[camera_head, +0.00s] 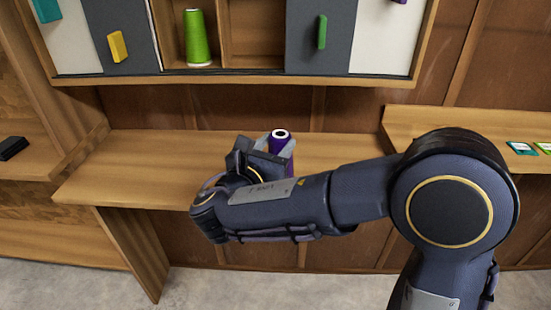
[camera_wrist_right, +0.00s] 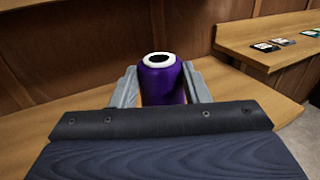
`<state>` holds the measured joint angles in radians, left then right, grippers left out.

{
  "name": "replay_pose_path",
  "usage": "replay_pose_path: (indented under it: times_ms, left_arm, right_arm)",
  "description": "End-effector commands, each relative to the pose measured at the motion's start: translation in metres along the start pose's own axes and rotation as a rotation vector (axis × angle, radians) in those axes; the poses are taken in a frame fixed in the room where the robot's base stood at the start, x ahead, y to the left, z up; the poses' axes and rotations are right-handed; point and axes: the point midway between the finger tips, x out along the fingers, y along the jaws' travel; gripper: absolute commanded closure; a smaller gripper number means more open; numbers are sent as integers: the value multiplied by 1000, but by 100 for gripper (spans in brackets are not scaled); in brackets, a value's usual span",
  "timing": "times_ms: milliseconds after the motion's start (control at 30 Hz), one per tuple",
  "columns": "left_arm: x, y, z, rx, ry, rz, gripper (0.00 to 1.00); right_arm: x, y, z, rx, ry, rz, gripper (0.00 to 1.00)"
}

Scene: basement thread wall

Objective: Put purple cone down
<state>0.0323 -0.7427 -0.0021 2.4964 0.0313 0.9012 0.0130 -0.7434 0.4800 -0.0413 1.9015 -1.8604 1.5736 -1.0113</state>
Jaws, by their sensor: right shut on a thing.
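The purple cone (camera_head: 288,147) is a thread spool with a white rim around a dark hole at its top. It stands upright at the wooden shelf (camera_head: 130,165), in the middle of the head view. My right gripper (camera_head: 273,146) is shut on it, with a grey finger on either side. The right wrist view shows the purple cone (camera_wrist_right: 162,82) between the two fingers of my right gripper (camera_wrist_right: 160,88). The cone's lower part is hidden by the gripper, so I cannot tell whether its base touches the shelf. My left gripper is not in view.
A wall cabinet (camera_head: 270,77) above the shelf holds a green cone (camera_head: 197,40) in an open compartment. Its doors carry coloured handles. A higher shelf (camera_head: 450,124) at right bears small cards (camera_head: 521,148). The shelf left of my gripper is clear. A dark object (camera_head: 12,148) lies far left.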

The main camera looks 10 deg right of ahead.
Motion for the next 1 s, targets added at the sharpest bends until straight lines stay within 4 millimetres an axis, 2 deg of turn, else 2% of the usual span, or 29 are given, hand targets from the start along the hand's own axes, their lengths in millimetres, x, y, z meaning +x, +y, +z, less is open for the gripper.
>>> replay_pose_path:
  times_ms: [100, 200, 567, 600, 767, 1000]
  left_arm:
    - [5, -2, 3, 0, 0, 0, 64]
    - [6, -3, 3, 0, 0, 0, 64]
    - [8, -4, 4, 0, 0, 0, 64]
    - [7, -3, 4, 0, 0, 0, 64]
    - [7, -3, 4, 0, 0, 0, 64]
    - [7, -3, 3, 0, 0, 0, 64]
  right_arm:
    - [2, 0, -22, -4, 1, -1, 97]
    - [1, 0, -32, -1, 0, -1, 97]
    - [1, 0, -35, 0, 0, 0, 98]
    - [1, 0, -35, 0, 1, 0, 56]
    - [1, 0, -35, 0, 1, 0, 36]
    - [1, 0, -34, 0, 1, 0, 36]
